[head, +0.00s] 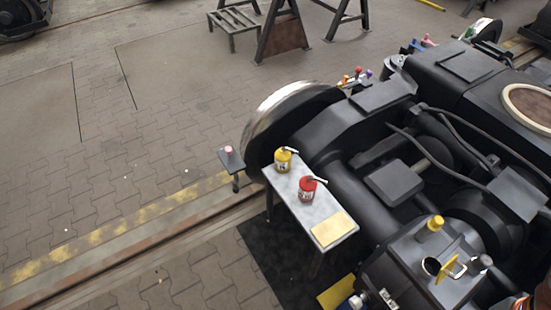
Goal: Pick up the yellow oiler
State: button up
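The yellow oiler (282,161) stands upright at the far end of a narrow grey table (289,187) beside the bogie. Its thin spout points to the right. A red oiler (306,190) stands on the same table, nearer and a little to the right, apart from the yellow one. Nothing covers the yellow oiler in the head view. My gripper is not in view.
The dark bogie (345,190) with a shiny wheel (275,108) stands close to the table's right side. A yellowish flat piece (333,229) lies on its near end. A small dark stand (231,163) is to the left. Paved floor (150,150) farther left is clear.

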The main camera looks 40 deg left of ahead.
aim_at(284, 155)
jog(key=u, duration=3.7)
jog(key=i, duration=2.3)
jog(key=z, duration=2.9)
jog(key=i, duration=0.1)
jog(key=z, duration=0.15)
